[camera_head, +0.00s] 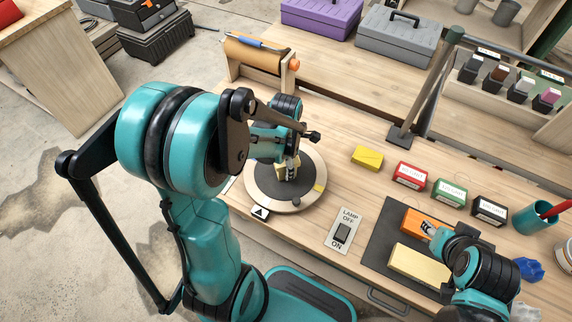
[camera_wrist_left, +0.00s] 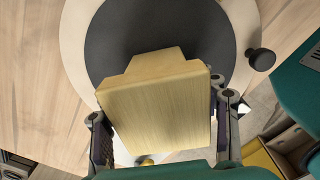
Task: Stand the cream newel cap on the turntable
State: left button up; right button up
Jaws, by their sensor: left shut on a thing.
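The cream newel cap (camera_head: 282,173) is a pale wooden block with a stepped, bevelled end; it fills the middle of the left wrist view (camera_wrist_left: 155,105). My left gripper (camera_head: 290,168) is shut on it, with one finger on each side in the left wrist view (camera_wrist_left: 162,125). The cap is over the dark disc of the round turntable (camera_head: 258,188), which also shows behind it in the left wrist view (camera_wrist_left: 115,40). I cannot tell whether the cap touches the disc. My right gripper (camera_head: 434,236) is by an orange block (camera_head: 409,221); its fingers are not clear.
A pale yellow block (camera_head: 420,265) lies on a dark mat (camera_head: 379,244). A lamp switch plate (camera_head: 344,230) is right of the turntable. Yellow (camera_head: 367,158), red (camera_head: 410,175), green (camera_head: 449,193) and black boxes stand behind. A paper roll (camera_head: 255,54) is at the back.

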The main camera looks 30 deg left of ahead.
pick_arm(q)
jog(key=shift+f, duration=0.2)
jog(key=o, duration=1.3)
